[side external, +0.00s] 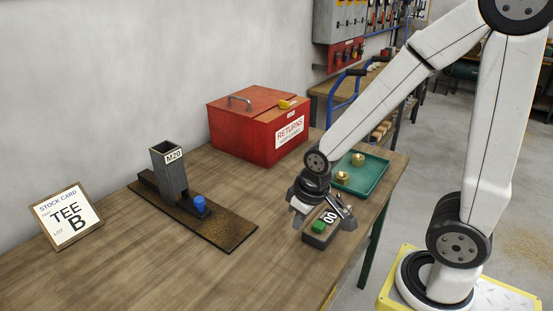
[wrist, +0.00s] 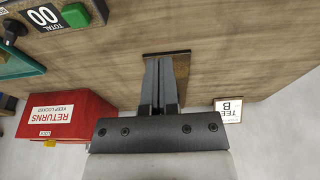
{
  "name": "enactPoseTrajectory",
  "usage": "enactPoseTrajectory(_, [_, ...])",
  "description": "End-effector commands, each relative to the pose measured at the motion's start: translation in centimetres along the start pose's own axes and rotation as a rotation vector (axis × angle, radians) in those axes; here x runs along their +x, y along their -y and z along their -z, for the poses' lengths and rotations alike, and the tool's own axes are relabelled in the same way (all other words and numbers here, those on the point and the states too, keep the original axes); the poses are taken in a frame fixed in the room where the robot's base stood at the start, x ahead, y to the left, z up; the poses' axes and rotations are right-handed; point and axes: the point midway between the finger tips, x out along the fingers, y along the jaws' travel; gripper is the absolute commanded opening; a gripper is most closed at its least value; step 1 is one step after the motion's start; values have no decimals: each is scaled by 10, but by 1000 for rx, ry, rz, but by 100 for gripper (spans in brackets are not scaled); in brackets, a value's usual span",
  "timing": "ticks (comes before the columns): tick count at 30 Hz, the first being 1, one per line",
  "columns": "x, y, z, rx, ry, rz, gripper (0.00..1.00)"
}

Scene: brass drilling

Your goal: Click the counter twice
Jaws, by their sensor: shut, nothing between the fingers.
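The counter (side external: 318,232) is a small dark box near the table's front edge, with a green button (side external: 318,226) and a display reading 00. The counter also shows at the top left of the wrist view (wrist: 52,28), with its green button (wrist: 76,15) and the word TOTAL. My gripper (side external: 297,221) is above the table, just left of the counter in the side view and partly overlapping it there. In the wrist view my gripper (wrist: 163,60) is shut and empty, with the counter well to its left. I see no contact with the button.
A red RETURNS box (side external: 258,125) stands at the back. A green tray (side external: 375,180) with brass pieces lies behind the counter. An M20 chute (side external: 170,170) with a blue knob stands on a dark board at left, beside a stock card (side external: 66,216). Open tabletop lies between.

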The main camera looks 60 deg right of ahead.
Motion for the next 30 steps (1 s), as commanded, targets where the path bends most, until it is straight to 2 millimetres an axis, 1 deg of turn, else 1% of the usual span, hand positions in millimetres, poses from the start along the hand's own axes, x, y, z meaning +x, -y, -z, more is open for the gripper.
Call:
enactPoseTrajectory(11, [0, 0, 0, 1, 0, 0, 0])
enactPoseTrajectory(17, [1, -4, -2, 42, 15, 5, 0])
enactPoseTrajectory(23, [4, -17, -8, 185, 64, 26, 0])
enactPoseTrajectory(30, [7, -36, -19, 476, 154, 95, 0])
